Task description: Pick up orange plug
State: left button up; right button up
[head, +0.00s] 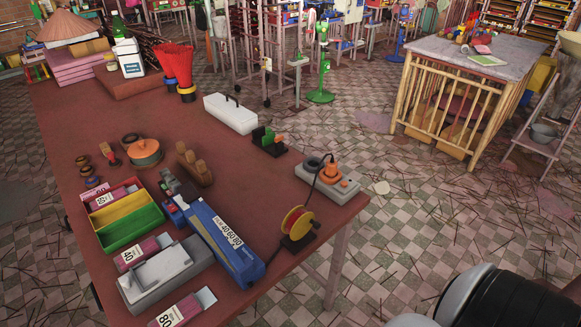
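The orange plug (329,167) sits upright on a grey power strip (349,187) near the right edge of the brown table. It appears to be seated in the strip's left part. A dark cord (311,187) runs by its left side toward a yellow and red reel. Part of my own arm, black and white, shows at the bottom right corner, well apart from the plug. Neither gripper's fingers are in view.
The reel (297,223) stands just in front of the strip. A green and dark device (268,141) is behind left. A blue box (223,243), a red-green-yellow tray (127,213) and sanding-paper-like packs crowd the front left. The table (230,165) has bare room mid-surface.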

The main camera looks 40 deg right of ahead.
aim_at(330, 169)
jog(key=l+u, duration=0.35)
jog(key=k+l+u, duration=0.1)
jog(key=l+u, duration=0.25)
jog(key=k+l+u, duration=0.15)
jog(key=l+u, duration=0.2)
jog(key=l, duration=0.15)
